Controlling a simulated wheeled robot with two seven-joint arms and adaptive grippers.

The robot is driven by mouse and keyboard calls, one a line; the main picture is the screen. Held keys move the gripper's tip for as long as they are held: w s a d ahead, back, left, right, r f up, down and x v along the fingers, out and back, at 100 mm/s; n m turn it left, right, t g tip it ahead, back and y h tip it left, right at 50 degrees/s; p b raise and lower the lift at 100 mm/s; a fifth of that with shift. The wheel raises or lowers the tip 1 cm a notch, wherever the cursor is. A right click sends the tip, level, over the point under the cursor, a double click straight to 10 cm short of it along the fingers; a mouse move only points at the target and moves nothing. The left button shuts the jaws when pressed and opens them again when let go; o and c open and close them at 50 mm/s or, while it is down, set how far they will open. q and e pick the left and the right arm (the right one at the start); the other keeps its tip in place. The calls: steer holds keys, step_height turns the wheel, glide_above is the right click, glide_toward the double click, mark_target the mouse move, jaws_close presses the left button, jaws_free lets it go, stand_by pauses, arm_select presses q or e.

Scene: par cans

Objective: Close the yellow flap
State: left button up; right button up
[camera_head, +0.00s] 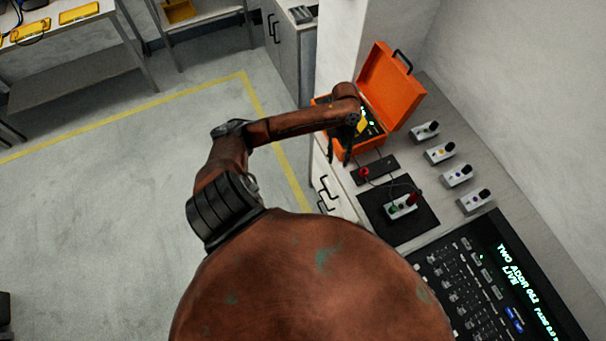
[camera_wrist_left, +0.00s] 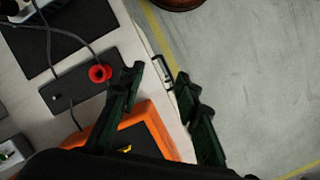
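The yellow flap (camera_head: 362,124) is a small yellow piece that appears raised inside the open orange case (camera_head: 392,84), beside my left wrist. In the left wrist view only a small yellow bit (camera_wrist_left: 124,149), likely the flap, shows at the bottom over the case's dark panel. My left gripper (camera_head: 340,156) points down at the front left of the case. Its two dark fingers are apart with nothing between them, and they also show open in the left wrist view (camera_wrist_left: 160,76). My arm hides part of the case. My right gripper is out of view.
A dark strip with a red button (camera_head: 364,172) lies close in front of the case. A small control box (camera_head: 401,206) stands on a black mat. Several grey boxes (camera_head: 457,174) line the right side, with a console (camera_head: 490,285) nearest. Cables cross the counter.

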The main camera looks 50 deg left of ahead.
arm_select(q)
steer(key=s+d+f+m+t, duration=0.3)
steer(key=s+d+f+m, duration=0.2)
steer(key=s+d+f, duration=0.3)
steer(key=s+a+f+m+t+y+b, duration=0.1)
steer(key=s+a+f+t+y, duration=0.1)
steer(key=s+a, duration=0.4)
steer(key=shift+s+a+f+m+y, duration=0.3)
steer(key=shift+s+f+m, duration=0.1)
steer(key=shift+s, duration=1.45)
